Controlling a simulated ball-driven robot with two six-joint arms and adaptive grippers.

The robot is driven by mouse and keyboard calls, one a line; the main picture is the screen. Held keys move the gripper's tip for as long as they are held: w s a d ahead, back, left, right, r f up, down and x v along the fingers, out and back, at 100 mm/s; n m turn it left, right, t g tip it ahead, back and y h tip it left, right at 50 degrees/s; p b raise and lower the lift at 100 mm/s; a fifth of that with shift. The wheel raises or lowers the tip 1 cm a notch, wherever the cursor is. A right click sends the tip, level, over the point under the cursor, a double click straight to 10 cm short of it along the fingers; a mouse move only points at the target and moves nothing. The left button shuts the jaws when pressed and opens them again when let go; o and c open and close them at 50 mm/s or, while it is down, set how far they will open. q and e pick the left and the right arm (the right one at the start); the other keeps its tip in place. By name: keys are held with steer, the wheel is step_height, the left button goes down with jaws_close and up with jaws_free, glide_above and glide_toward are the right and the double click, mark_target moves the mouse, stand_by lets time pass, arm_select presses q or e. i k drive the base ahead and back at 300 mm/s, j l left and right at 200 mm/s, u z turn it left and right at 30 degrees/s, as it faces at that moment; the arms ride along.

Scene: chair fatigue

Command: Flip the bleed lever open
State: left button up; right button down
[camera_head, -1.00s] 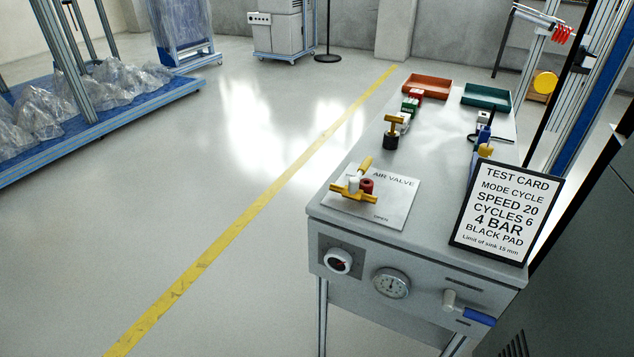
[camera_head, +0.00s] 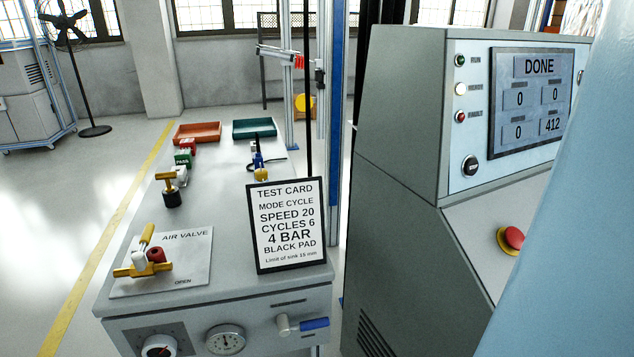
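A lever with a blue handle (camera_head: 314,324) sits on the front face of the grey bench (camera_head: 120,306), at the bottom of the view. Its pale round pivot (camera_head: 284,325) is at the left and the blue handle points right, nearly level. I take this to be the bleed lever; no readable label on it shows. A round gauge (camera_head: 225,339) is to its left, cut by shadow and near the lower edge. Neither of my grippers is in view.
On the bench top are a yellow-handled air valve (camera_head: 144,258), a test card (camera_head: 287,226), a black pad with brass handle (camera_head: 172,188), an orange tray (camera_head: 197,133) and a green tray (camera_head: 254,129). A grey control console (camera_head: 400,150) reading DONE stands close at right.

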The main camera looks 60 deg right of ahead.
mark_target(307, 325)
steer(key=z, duration=1.7)
